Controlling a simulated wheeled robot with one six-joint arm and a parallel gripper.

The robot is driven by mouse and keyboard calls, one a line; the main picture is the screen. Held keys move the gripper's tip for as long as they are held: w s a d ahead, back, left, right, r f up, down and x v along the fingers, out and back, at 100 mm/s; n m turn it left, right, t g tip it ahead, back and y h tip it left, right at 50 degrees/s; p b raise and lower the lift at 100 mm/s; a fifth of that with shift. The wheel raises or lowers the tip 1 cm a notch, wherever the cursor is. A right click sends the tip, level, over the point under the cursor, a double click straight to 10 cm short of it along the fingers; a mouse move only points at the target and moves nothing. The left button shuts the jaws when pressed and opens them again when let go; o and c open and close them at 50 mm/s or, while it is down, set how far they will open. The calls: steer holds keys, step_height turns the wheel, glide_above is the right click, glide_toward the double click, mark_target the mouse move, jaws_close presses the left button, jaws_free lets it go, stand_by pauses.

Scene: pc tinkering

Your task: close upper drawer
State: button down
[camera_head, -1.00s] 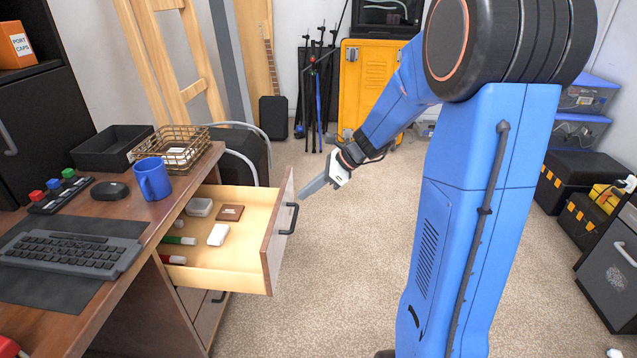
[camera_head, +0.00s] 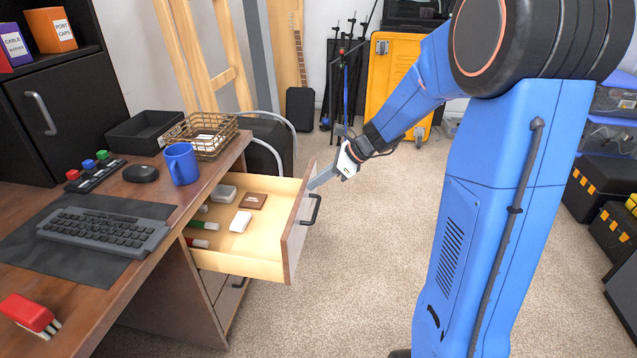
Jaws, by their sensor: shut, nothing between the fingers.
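The upper drawer (camera_head: 300,232) is pulled out from the right side of the wooden desk (camera_head: 235,150). Its front panel carries a dark handle (camera_head: 316,209). Inside lie a white box, a brown flat item and several pens. My gripper (camera_head: 312,186) is shut and empty. Its fingertips are at the upper far part of the drawer's front panel, on the outer side. I cannot tell whether they touch it. The lower drawer (camera_head: 232,287) below looks shut.
Carpet (camera_head: 350,270) lies clear right of the drawer.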

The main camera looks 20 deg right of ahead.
steer(key=w+a, duration=0.6)
steer(key=a, duration=0.4)
steer(key=w+a, duration=0.6)
steer(key=a, duration=0.5)
